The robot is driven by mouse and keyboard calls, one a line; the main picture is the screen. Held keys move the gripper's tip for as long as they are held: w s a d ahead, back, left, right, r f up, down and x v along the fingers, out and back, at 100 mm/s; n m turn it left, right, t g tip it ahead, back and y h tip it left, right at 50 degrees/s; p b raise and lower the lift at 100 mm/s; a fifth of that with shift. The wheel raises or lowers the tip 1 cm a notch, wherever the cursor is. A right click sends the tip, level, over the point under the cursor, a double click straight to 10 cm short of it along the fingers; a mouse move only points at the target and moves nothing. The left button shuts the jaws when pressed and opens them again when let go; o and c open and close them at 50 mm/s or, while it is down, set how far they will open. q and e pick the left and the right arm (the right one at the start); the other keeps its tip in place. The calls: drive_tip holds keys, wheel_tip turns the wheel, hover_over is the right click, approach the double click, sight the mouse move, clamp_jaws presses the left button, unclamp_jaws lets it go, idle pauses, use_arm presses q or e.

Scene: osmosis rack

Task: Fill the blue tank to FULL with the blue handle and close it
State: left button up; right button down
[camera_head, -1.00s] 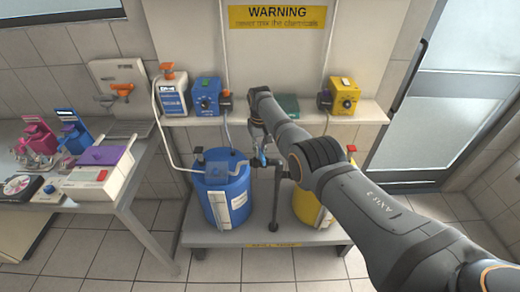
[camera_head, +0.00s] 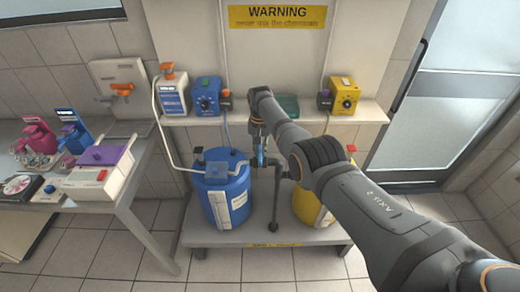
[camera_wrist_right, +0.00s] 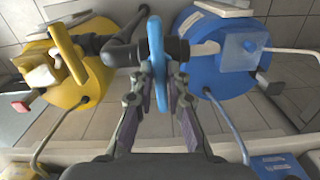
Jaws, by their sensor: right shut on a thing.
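The blue tank (camera_head: 239,180) stands on the low platform, with a pale label strip on its front. It also shows at the right in the right wrist view (camera_wrist_right: 215,85). The blue handle (camera_wrist_right: 157,55) is on the dark pipe between the tanks and stands lengthwise in the wrist view. My right gripper (camera_wrist_right: 158,88) is shut on the blue handle, one finger on each side. In the head view, the right gripper (camera_head: 259,148) is beside the blue tank's right side, partly hidden by my arm. I cannot read the fill level. My left gripper is not in view.
A yellow tank (camera_wrist_right: 80,80) stands on the other side of the pipe. A shelf (camera_head: 240,119) above holds a blue box (camera_head: 207,97) and a yellow box (camera_head: 344,97). A side table at the left carries several instruments. The floor in front is clear.

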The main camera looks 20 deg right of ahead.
sight(260, 151)
drive_tip(key=c, duration=1.4)
unclamp_jaws()
drive_tip(key=shift+r, duration=0.1)
wheel_tip(260, 151, up, 12)
drive_tip(key=shift+f, duration=0.1)
